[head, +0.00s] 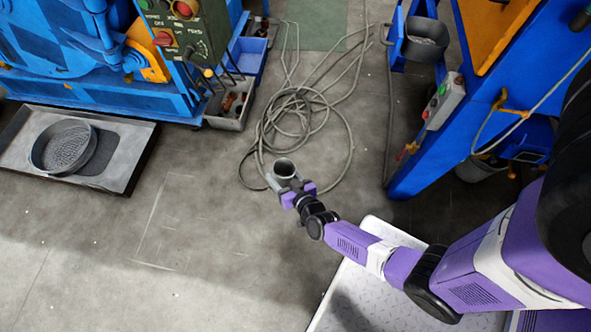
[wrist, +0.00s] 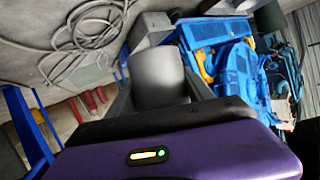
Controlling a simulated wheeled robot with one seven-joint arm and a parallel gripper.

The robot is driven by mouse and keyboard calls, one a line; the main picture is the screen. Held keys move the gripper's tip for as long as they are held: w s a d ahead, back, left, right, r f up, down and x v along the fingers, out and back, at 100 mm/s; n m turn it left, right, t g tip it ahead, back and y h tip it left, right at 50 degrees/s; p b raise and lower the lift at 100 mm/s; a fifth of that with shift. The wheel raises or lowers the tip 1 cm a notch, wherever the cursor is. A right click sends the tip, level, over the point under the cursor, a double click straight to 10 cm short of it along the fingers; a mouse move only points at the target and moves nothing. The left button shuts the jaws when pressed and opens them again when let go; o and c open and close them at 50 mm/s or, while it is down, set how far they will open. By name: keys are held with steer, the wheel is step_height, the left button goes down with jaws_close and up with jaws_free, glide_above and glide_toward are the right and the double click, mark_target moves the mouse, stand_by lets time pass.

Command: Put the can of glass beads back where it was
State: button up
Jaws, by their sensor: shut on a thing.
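A grey open-topped can (head: 284,167) is between the fingers of my gripper (head: 288,183), above the concrete floor near the middle of the head view. It looks roughly upright, and its inside is dark, so I cannot see any beads. In the wrist view the same can (wrist: 158,78) stands between the two fingers. My gripper is shut on it. A second grey container (head: 426,38) with grainy grey contents sits in a blue holder on the blue machine at the upper right.
A coiled grey hose (head: 305,118) lies on the floor beyond the can. A round sieve-like pan (head: 65,147) sits on a tray (head: 112,183) at left. A grey bin (head: 229,112) stands by the left blue machine. A metal plate platform (head: 365,295) is at the bottom. Lower-left floor is clear.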

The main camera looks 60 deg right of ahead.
steer(key=shift+n+g+h, duration=0.3)
steer(key=shift+g+h, duration=0.2)
steer(key=shift+h, duration=0.1)
steer(key=s+d+f+b, duration=0.1)
steer(key=f+b, duration=0.6)
steer(key=f, duration=0.3)
steer(key=s+d+f+b, duration=0.1)
steer(key=f+b, duration=0.7)
steer(key=f, duration=0.3)
steer(key=s+d+f+b, duration=0.1)
steer(key=f+b, duration=0.7)
steer(key=f, duration=0.3)
steer(key=shift+d+f, duration=0.15)
steer(key=shift+s+d+f, duration=0.1)
steer(key=o, duration=1.5)
steer(key=shift+o, duration=0.2)
